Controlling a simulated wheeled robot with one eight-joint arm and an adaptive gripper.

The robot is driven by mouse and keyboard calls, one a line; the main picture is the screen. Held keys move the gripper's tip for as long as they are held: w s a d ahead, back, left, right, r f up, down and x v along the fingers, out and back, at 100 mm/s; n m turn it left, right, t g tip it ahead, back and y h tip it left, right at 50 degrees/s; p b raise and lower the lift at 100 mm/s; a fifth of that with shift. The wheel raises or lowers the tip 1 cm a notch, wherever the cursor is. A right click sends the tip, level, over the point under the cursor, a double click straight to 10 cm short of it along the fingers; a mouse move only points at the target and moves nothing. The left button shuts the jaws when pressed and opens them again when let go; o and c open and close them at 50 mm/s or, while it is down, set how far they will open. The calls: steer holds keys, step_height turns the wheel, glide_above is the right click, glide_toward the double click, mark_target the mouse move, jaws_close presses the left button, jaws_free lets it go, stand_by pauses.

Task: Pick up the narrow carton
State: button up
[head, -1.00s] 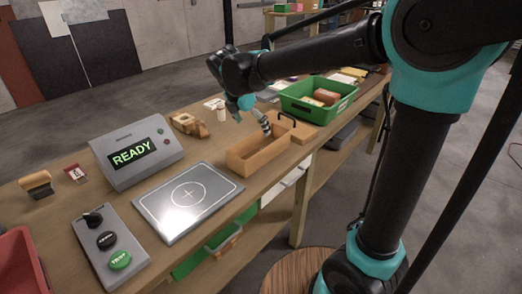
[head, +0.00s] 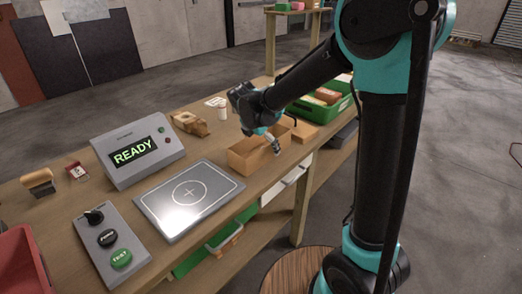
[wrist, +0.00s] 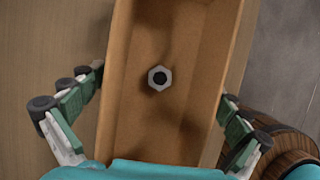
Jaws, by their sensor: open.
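The narrow carton (head: 246,161) is a long, open-topped brown box on the wooden bench, right of the grey plate. In the wrist view the carton (wrist: 187,40) fills the middle, and a grey hex nut (wrist: 160,78) shows within it. My gripper (head: 270,138) is over the carton's right part in the head view. In the wrist view my gripper (wrist: 162,90) is open, with one finger on each side of the carton's long walls. I cannot tell whether the fingers touch the walls. The carton's far right part is partly hidden by my gripper in the head view.
A grey plate (head: 188,197), a READY console (head: 138,153) and a button panel (head: 112,236) lie left. A tape dispenser (head: 190,123) sits behind.

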steer(key=c, duration=1.2)
steer(key=shift+o, duration=0.2)
